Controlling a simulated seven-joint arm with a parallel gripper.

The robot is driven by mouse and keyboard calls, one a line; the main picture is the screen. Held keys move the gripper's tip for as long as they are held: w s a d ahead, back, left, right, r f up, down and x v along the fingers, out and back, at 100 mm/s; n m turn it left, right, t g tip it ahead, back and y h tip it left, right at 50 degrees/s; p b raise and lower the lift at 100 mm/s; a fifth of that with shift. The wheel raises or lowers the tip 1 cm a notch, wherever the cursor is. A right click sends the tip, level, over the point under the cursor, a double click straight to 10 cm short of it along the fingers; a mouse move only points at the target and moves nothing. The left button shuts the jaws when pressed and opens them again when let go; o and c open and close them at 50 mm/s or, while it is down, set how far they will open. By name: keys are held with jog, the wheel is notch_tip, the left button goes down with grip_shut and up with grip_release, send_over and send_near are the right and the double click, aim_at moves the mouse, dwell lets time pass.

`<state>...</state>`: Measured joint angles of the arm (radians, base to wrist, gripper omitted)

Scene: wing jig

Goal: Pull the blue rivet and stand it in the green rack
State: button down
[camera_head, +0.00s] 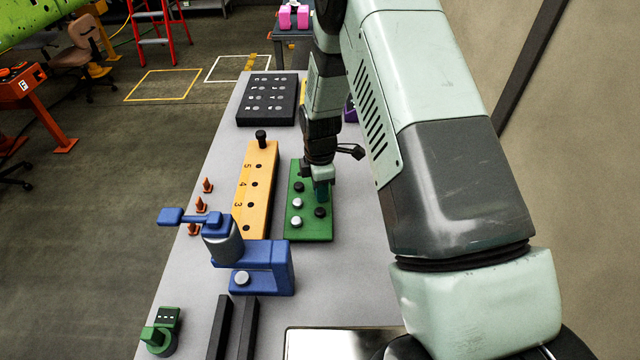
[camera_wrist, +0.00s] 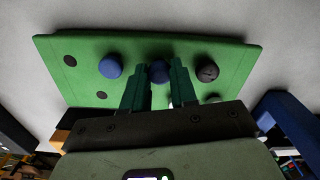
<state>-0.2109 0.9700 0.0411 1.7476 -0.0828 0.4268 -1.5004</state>
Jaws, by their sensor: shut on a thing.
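My gripper (camera_wrist: 155,88) is over the green rack (camera_wrist: 235,54), its dark green fingers shut on a blue rivet (camera_wrist: 158,72). Only the rivet's round head shows between the fingers; I cannot tell whether its lower end is in the rack. A second blue rivet (camera_wrist: 110,67) stands in the rack to the left of the fingers. In the head view, the green rack (camera_head: 308,236) lies right of the orange wing bar (camera_head: 257,205), and my gripper (camera_head: 319,190) covers part of its right side, hiding the held rivet.
Black and white rivet heads, such as a black one (camera_wrist: 207,70), stand close to the fingers. Empty holes show at the rack's left. A blue clamp (camera_head: 266,264) stands in front of the bar. A black block (camera_head: 267,99) lies behind. Small orange cones (camera_head: 207,185) line the left edge.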

jog(key=shift+f, duration=0.3)
jog(key=c, duration=0.8)
grip_release()
notch_tip(320, 180, up, 11)
jog(key=shift+f, duration=0.1)
notch_tip(320, 180, up, 7)
